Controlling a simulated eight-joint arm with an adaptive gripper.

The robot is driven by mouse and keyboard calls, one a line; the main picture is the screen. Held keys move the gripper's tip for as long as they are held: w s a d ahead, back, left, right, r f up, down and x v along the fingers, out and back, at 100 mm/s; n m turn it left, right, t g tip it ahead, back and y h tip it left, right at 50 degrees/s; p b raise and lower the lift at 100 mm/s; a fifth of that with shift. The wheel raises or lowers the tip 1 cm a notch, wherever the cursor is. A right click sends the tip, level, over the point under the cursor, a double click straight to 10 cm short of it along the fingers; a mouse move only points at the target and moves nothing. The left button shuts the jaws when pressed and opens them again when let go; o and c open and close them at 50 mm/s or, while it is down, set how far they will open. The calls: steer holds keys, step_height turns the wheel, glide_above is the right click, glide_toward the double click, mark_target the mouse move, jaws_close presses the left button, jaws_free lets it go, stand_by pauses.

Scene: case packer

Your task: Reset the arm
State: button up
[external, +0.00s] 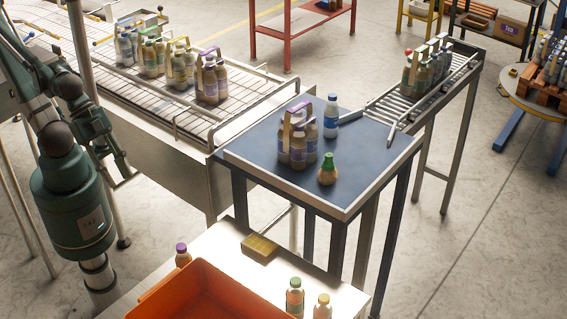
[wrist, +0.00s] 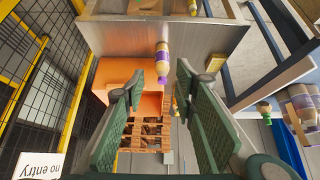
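My gripper (wrist: 160,90) is open in the wrist view, its two green ridged fingers well apart with nothing gripped between them. A bottle with a purple cap or band (wrist: 162,65) shows beyond the gap between the fingertips, apart from them. In the external view my green arm stands at the left, with its gripper (external: 120,172) beside the conveyor, small and partly hard to make out. A purple-capped bottle (external: 183,256) stands on the white table behind the orange bin.
The orange bin (external: 150,293) and white table (external: 228,236) are at the front. The blue table (external: 250,140) holds a bottle pack (external: 298,145), a blue-capped bottle (external: 331,116) and a green-capped bottle (external: 327,172). A fence (wrist: 40,75) is left in the wrist view.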

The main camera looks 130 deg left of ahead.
step_height(320, 180, down, 8)
steer(key=b, duration=0.6)
steer(key=shift+r+b, duration=0.15)
steer(key=shift+b, duration=0.2)
stand_by(0.6)
